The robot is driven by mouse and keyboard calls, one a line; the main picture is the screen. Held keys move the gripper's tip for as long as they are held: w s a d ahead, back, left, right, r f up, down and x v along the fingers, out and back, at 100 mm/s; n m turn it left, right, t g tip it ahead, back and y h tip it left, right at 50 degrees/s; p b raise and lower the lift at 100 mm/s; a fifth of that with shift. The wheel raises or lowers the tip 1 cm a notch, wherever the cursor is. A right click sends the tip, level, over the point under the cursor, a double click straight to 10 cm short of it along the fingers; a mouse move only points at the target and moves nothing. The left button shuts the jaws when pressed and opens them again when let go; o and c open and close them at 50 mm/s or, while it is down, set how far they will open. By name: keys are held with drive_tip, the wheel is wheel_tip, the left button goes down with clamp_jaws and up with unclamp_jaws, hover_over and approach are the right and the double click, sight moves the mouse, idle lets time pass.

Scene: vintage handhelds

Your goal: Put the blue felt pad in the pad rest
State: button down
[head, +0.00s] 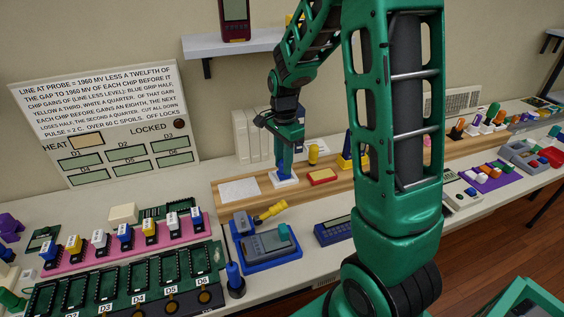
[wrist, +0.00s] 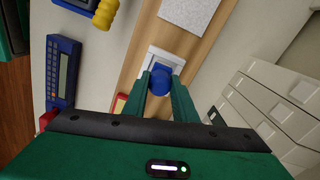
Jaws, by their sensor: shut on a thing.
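My gripper (head: 284,148) points down over the wooden board and is shut on the blue felt pad (head: 282,170). In the wrist view the blue pad (wrist: 161,83) shows as a rounded blue shape between my two green fingertips. A white square holder, apparently the pad rest (head: 289,183), lies on the board directly below the pad. Its white rim (wrist: 152,58) also shows around the blue in the wrist view. The pad overlaps the rest in both views; I cannot tell whether it touches the rest's floor.
A red pad with a yellow top (head: 322,177) lies close to the right of the rest. A grey-white sheet (head: 239,190) lies to its left. A yellow-handled tool (head: 270,211) and a blue tray with a handheld (head: 265,248) are in front. White upright cases (head: 243,134) stand behind.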

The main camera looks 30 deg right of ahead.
drive_tip(key=c, duration=1.4)
unclamp_jaws()
drive_tip(key=shift+c, duration=0.2)
wheel_tip(320, 180, up, 12)
drive_tip(key=s+d+f+n, duration=0.1)
drive_tip(key=s+n, duration=0.4)
drive_tip(key=s, duration=0.9)
drive_tip(key=s+d+f+n, duration=0.1)
drive_tip(key=s+n, duration=0.4)
drive_tip(key=s, duration=1)
drive_tip(key=shift+d+n, duration=0.4)
drive_tip(key=shift+d, duration=0.25)
